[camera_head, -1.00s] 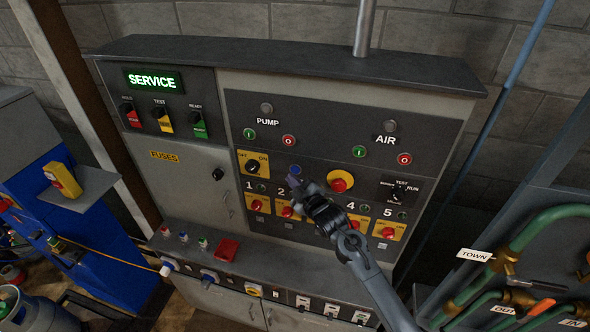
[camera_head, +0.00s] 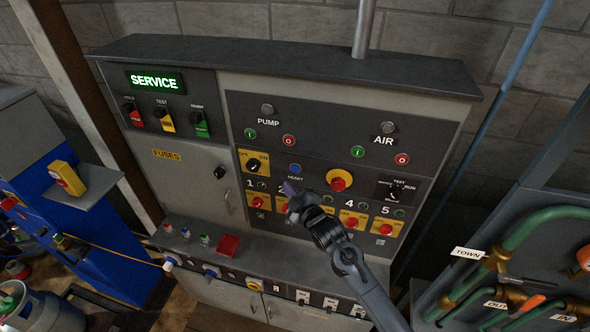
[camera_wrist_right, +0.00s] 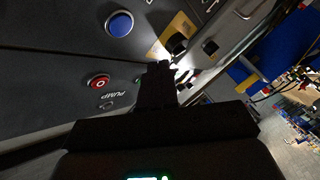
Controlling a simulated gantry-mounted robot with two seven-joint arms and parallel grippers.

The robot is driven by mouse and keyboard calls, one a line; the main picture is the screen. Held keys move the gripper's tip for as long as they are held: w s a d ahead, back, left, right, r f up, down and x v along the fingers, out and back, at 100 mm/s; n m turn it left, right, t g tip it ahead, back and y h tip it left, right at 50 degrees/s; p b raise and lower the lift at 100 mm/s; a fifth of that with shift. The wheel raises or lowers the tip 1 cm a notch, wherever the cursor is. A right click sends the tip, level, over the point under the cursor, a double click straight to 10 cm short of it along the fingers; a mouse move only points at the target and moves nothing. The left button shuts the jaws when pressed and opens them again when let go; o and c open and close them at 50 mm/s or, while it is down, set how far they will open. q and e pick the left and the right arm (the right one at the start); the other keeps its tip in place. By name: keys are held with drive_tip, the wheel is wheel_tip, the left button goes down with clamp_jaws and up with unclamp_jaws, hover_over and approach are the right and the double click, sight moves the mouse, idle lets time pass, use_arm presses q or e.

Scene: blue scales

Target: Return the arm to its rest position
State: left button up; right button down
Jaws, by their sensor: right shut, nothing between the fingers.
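My right gripper (camera_head: 290,188) is in front of the control panel (camera_head: 325,110), just below the blue reset button (camera_head: 295,168). It is shut and holds nothing. In the right wrist view the shut fingers (camera_wrist_right: 158,68) point at the panel. The blue button (camera_wrist_right: 119,23) shows there at upper left, apart from the fingers. The gripper and arm hide part of the row of numbered switches. My left gripper is not in view.
The panel carries a red emergency knob (camera_head: 339,180) and a yellow on/off switch (camera_head: 253,163). A ledge (camera_head: 262,252) with small knobs juts out below. Green pipes (camera_head: 545,222) stand at right. A blue cabinet (camera_head: 70,215) stands at left.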

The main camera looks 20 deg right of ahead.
drive_tip(key=s+f+g, duration=0.2)
drive_tip(key=s+f, duration=0.5)
drive_tip(key=f, duration=0.4)
drive_tip(key=s+a+f+m+g+p, duration=0.1)
drive_tip(key=s+f, duration=0.2)
drive_tip(key=s, duration=0.5)
drive_tip(key=s+a+f+m+g+p, duration=0.1)
drive_tip(key=s+f+g, duration=0.15)
drive_tip(key=s, duration=0.45)
drive_tip(key=s+d+r+m+g+h, duration=0.1)
drive_tip(key=s+r+m+g, duration=0.2)
drive_tip(key=s, duration=0.8)
drive_tip(key=s+d+r+m+g+h+p, duration=0.1)
drive_tip(key=s+r+m+g, duration=0.3)
drive_tip(key=s, duration=0.7)
drive_tip(key=shift+s+d+r+m+g, duration=0.25)
drive_tip(key=shift+s+r+m+g, duration=0.05)
drive_tip(key=shift+r+g, duration=0.15)
